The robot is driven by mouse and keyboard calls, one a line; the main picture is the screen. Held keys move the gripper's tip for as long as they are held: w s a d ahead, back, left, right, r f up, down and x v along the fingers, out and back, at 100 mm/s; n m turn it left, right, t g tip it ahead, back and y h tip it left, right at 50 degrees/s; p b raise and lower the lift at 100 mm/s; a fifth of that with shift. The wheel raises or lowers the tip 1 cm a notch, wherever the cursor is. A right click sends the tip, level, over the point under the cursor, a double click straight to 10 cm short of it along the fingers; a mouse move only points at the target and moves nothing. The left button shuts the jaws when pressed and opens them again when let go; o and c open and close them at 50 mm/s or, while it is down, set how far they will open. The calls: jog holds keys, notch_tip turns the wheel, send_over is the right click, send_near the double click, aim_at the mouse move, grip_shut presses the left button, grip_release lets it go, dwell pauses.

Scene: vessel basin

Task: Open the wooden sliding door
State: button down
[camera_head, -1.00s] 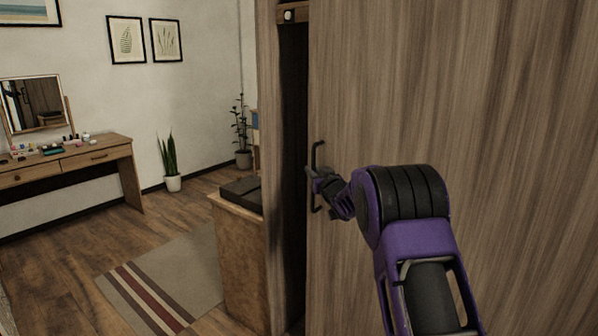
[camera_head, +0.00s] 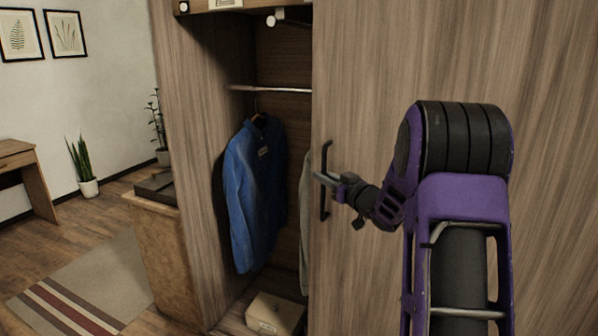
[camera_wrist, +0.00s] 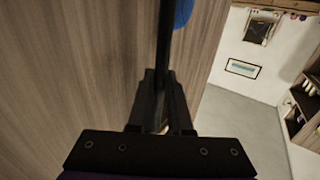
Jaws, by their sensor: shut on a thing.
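The wooden sliding door (camera_head: 400,60) fills the right side of the head view and stands partly open. Its black vertical bar handle (camera_head: 325,205) is near the door's left edge. My gripper (camera_head: 328,180) is shut on the handle. In the wrist view the dark handle bar (camera_wrist: 165,45) runs up from between the fingers of my gripper (camera_wrist: 162,85), beside the wood door face (camera_wrist: 80,60). To the left of the door edge, the wardrobe interior shows.
Inside the wardrobe hang a blue shirt (camera_head: 255,190) and a pale garment (camera_head: 306,225) partly hidden by the door. A box (camera_head: 275,314) sits at the bottom. A wooden cabinet (camera_head: 160,240) stands left of the wardrobe's side panel (camera_head: 190,130). Open floor with a striped rug (camera_head: 90,280) lies further left.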

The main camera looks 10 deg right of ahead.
jog(key=s+d+p, duration=0.2)
jog(key=s+d, duration=1.2)
jog(key=d, duration=0.4)
jog(key=c, duration=0.8)
grip_release()
jog(key=shift+c, duration=0.2)
jog(key=shift+s+d, duration=0.1)
jog(key=v, duration=1.7)
jog(key=shift+s+p, duration=0.15)
jog(key=shift+p, duration=0.25)
